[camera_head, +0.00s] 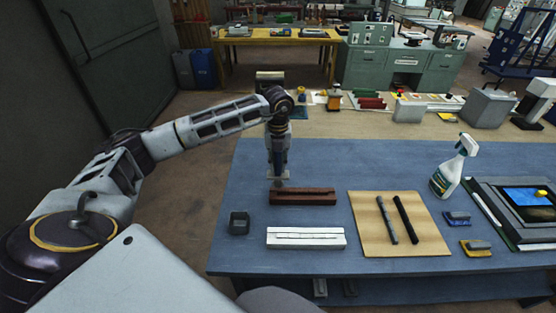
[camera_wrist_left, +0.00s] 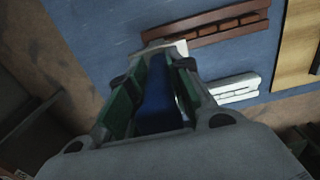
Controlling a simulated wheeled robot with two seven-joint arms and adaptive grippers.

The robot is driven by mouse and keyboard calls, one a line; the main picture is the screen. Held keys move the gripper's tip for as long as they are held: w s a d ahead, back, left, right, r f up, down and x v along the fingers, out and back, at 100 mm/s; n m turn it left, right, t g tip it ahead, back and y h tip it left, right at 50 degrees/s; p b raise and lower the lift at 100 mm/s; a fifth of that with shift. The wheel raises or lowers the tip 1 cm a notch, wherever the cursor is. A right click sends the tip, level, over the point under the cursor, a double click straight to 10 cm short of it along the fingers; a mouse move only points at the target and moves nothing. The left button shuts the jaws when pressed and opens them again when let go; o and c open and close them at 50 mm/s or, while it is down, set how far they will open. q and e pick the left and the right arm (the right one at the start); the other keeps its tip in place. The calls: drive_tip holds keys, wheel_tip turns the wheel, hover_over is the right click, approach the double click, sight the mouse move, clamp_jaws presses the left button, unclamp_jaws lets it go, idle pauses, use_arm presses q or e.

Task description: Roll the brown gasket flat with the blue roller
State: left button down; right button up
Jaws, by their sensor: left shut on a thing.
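My left gripper (camera_head: 278,172) hangs pointing down, just above or at the left end of the brown gasket piece (camera_head: 306,197). It is shut on the blue roller (camera_wrist_left: 157,103), which shows between the green finger pads in the left wrist view. The roller's lower end is small and partly hidden, and I cannot tell whether it touches the brown piece. The brown piece lies lengthwise across the blue table and also shows at the top of the left wrist view (camera_wrist_left: 205,30). My right gripper is in neither view.
A white slotted block (camera_head: 305,238) lies in front of the brown piece, with a small dark bin (camera_head: 239,222) to its left. A tan board (camera_head: 365,240) with two dark rods is to the right. A spray bottle (camera_head: 452,170) stands farther right on the blue table (camera_head: 340,170).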

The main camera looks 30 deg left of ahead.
sight(287, 174)
use_arm(q)
drive_tip(key=shift+f+b, duration=0.35)
drive_tip(key=shift+f, duration=0.5)
drive_tip(key=shift+f+b, duration=0.4)
drive_tip(key=shift+f, duration=0.2)
idle(0.9)
drive_tip(key=shift+w+d, duration=0.1)
drive_tip(key=shift+d, duration=0.1)
drive_tip(key=shift+w+d+f, duration=0.1)
drive_tip(key=shift+w+d, duration=0.25)
drive_tip(key=shift+d, duration=0.25)
drive_tip(key=shift+w+d, duration=0.35)
drive_tip(key=shift+d, duration=0.25)
drive_tip(key=shift+w+d, duration=0.45)
drive_tip(key=shift+d, duration=0.2)
drive_tip(key=shift+w+d, duration=0.4)
drive_tip(key=shift+d, duration=0.25)
idle(0.6)
drive_tip(key=shift+w+d, duration=0.1)
